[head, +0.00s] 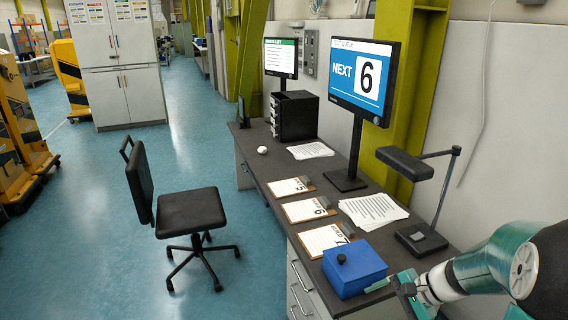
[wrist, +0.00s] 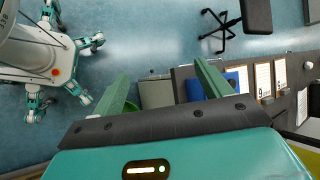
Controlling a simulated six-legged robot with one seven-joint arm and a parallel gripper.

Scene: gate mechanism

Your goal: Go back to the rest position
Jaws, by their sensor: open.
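My gripper (head: 402,288) is at the lower right of the head view, close to the right side of a blue box (head: 352,272) with a dark knob on top. In the wrist view my gripper (wrist: 164,84) has its two green fingers spread wide with nothing held between them. The blue box (wrist: 238,77) shows partly behind the right finger there. Three clipboards lie in a row on the desk (head: 262,168), numbered 5 (head: 288,187), 6 (head: 306,209) and 7 (head: 322,239). A monitor (head: 362,78) reads NEXT 6.
A desk lamp (head: 420,238) stands right of the blue box. Paper stacks (head: 372,211), a black drawer unit (head: 294,116) and a second monitor (head: 281,57) are on the desk. An office chair (head: 190,212) stands left of it. Blue floor (head: 100,250) is open beyond the chair.

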